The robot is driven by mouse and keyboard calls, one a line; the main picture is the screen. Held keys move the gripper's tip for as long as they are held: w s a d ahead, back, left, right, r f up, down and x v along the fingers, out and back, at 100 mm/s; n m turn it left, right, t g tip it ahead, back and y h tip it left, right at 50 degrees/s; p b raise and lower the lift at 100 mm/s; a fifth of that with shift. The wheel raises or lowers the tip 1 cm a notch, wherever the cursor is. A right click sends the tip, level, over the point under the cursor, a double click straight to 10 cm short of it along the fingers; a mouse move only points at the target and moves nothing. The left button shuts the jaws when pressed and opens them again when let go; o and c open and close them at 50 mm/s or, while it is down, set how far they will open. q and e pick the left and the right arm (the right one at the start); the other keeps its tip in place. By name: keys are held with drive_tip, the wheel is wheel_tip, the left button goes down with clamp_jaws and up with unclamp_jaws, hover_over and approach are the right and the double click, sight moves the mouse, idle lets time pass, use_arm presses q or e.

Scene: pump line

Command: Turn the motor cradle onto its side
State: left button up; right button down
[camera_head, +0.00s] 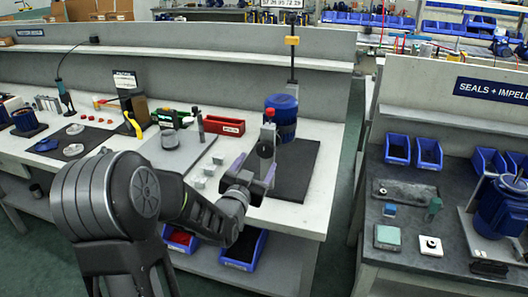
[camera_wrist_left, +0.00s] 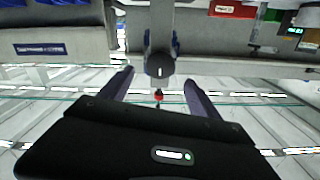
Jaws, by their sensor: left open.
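The motor cradle (camera_head: 266,141) is a grey upright piece with a dark round face. It stands in front of a blue motor (camera_head: 283,112) on a dark mat at the bench's right end. It seems to be the grey piece (camera_wrist_left: 160,63) in the left wrist view, with blue showing on both sides. My left gripper (camera_head: 258,172) is open and empty, low in front of the cradle. In the wrist view its two fingers (camera_wrist_left: 160,88) are spread, with the cradle beyond and between them. Contact is not clear. My right gripper is not in view.
A red bin (camera_head: 224,126) and small grey blocks (camera_head: 203,176) lie left of the cradle. The dark mat (camera_head: 299,170) has bare room on its right. Blue bins (camera_head: 243,248) sit under the bench. A second bench (camera_head: 420,200) stands right, across a gap.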

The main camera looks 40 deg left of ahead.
sight(264, 151)
use_arm(q)
drive_tip(key=p+x, duration=0.1)
drive_tip(key=x, duration=0.6)
drive_tip(key=shift+w, duration=0.1)
clamp_jaws()
idle(0.6)
